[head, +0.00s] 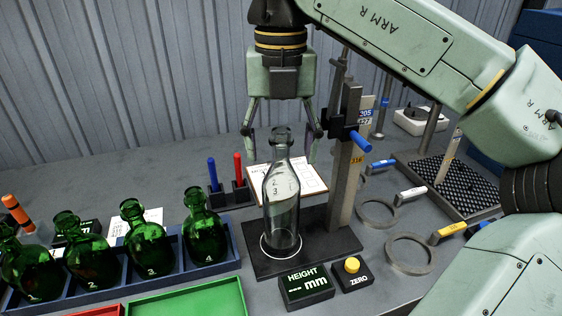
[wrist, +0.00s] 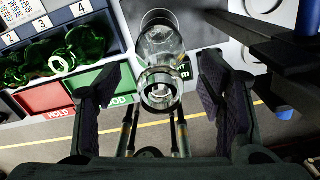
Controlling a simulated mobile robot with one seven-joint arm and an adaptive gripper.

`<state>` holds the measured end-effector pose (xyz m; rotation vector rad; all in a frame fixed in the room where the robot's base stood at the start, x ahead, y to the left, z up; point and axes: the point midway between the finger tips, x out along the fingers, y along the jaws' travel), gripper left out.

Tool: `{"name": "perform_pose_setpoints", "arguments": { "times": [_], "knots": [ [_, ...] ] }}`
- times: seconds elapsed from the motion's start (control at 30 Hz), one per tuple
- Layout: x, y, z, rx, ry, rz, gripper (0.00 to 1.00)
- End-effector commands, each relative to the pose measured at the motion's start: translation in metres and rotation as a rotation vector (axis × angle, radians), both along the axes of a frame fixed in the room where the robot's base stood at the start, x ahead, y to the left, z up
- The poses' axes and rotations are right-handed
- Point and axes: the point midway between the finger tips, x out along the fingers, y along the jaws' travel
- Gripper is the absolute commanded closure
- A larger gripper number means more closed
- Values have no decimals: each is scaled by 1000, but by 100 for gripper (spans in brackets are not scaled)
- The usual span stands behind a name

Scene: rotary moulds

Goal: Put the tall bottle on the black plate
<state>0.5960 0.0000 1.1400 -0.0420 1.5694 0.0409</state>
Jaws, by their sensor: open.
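The tall clear glass bottle (head: 281,200) stands upright on the black plate (head: 322,240) of the height gauge, over a white ring marking. My gripper (head: 281,150) is open, its fingers pointing down on either side of the bottle's neck, with no visible contact. In the wrist view the bottle (wrist: 161,60) shows from above, its mouth between the spread fingers of my gripper (wrist: 158,76). The exact depth between fingers and neck is hard to tell.
The gauge's metal post (head: 345,150) with a blue knob (head: 360,142) stands just right of the bottle. Several green bottles stand in a blue rack (head: 223,262) at left. A green tray (head: 195,300) lies in front. Metal rings (head: 410,254) lie at right.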

Motion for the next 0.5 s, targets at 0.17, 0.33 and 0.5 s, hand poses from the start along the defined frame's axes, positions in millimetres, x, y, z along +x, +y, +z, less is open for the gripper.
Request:
{"name": "perform_pose_setpoints", "arguments": {
  "times": [0.17, 0.33, 0.5],
  "knots": [
    [0, 0, 28, -2, -2, -3, 37],
    [0, 0, 39, 0, 0, 0, 37],
    [0, 0, 40, 1, 1, 1, 37]
  ]
}}
